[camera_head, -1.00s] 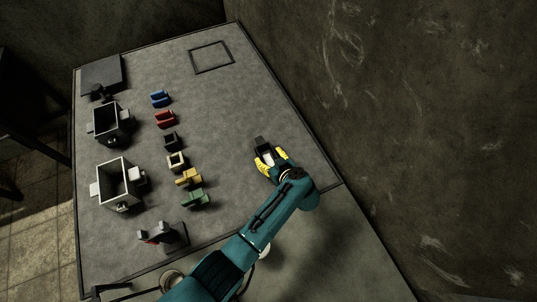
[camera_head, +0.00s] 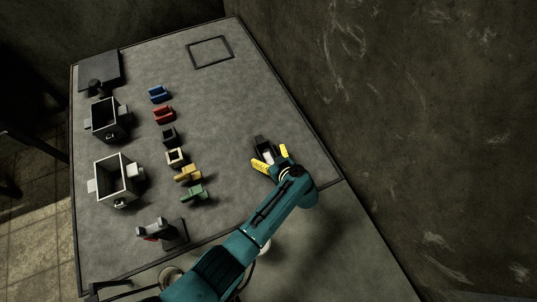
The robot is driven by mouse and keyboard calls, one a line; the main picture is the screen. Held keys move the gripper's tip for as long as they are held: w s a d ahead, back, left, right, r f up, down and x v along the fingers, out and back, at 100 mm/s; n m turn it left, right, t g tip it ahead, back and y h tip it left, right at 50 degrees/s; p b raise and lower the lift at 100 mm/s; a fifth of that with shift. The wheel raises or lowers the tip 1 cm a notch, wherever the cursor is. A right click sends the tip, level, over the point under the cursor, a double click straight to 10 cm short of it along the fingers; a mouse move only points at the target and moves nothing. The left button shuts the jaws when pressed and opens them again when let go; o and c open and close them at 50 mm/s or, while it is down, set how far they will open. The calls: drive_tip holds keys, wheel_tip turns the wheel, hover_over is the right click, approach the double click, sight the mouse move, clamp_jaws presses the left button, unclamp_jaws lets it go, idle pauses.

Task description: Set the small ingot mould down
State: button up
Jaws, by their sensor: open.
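The small ingot mould (camera_head: 262,143), a dark grey block-like piece, is on the right part of the table, just beyond my gripper. My gripper (camera_head: 271,158) has yellow fingers spread apart at the near end of the mould, with a pale part showing between them. The fingers and wrist hide the mould's near end. I cannot tell whether a finger still touches it. It appears to rest on the table top.
Small coloured pieces stand in a row: blue (camera_head: 159,94), red (camera_head: 163,114), black (camera_head: 169,136), cream (camera_head: 176,157), yellow (camera_head: 187,173), green (camera_head: 193,193). Two box frames (camera_head: 104,119) (camera_head: 116,179) stand left. A square outline (camera_head: 210,52) marks clear table at the back.

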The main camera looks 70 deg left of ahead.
drive_tip(key=p+v, duration=0.3)
drive_tip(key=v, duration=0.9)
drive_tip(key=shift+r, duration=0.2)
